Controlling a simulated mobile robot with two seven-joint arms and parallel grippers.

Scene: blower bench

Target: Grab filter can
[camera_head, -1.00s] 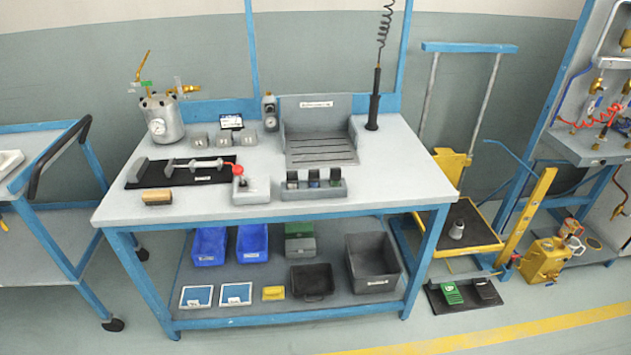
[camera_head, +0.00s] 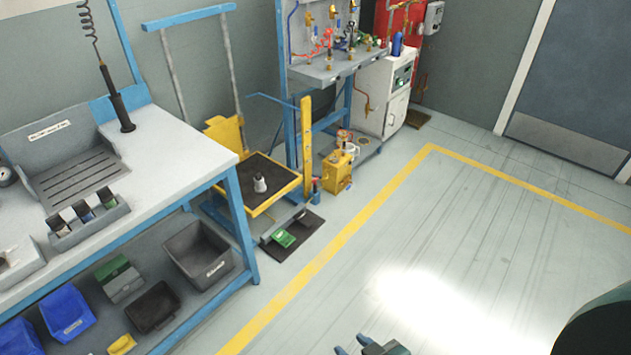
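A small grey-white can with a narrower top (camera_head: 260,184) stands upright on the dark deck of the yellow lift cart (camera_head: 272,204). It is the thing here that looks most like a filter can; I cannot read any label on it. My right gripper (camera_head: 353,347) shows only partly at the bottom edge, over the floor and well apart from the can. Its two fingertips stand apart with nothing seen between them. My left gripper is out of view.
The workbench (camera_head: 175,150) with bins on its lower shelf is at the left. A black mat with a green item (camera_head: 284,239) lies before the cart. A yellow container (camera_head: 337,172) stands right of the cart. Open floor (camera_head: 450,240) fills the right.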

